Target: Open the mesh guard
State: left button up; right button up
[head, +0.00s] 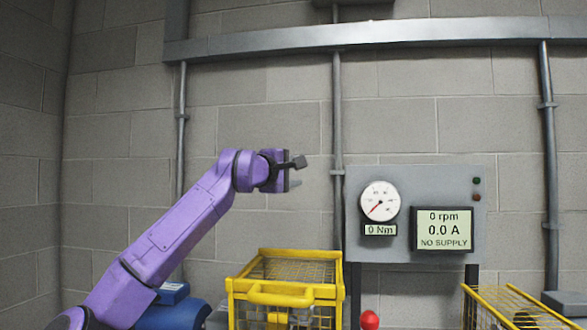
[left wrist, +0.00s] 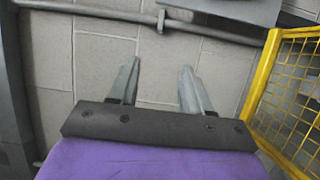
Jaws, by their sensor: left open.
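A yellow mesh guard (head: 232,288) stands at the bottom middle of the head view, with a yellow bar handle (head: 280,297) across its front. It looks shut over grey parts that show dimly through the mesh; its lower part is cut off by the frame. My left gripper (head: 297,174) is above the guard, apart from it, pointing right. In the left wrist view my left gripper (left wrist: 159,68) has its two fingers spread with nothing between them. A yellow mesh frame (left wrist: 259,75) runs along the right side there. My right gripper is out of view.
A grey panel (head: 460,190) with a dial (head: 380,201) and a display (head: 443,229) reading "NO SUPPLY" stands right of the guard. A red knob (head: 369,320) is below it. Another yellow mesh cage (head: 478,304) is at lower right. A blue motor-like body (head: 172,316) lies left of the guard.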

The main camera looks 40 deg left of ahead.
pick_arm(q)
grip_shut()
dwell(1.4)
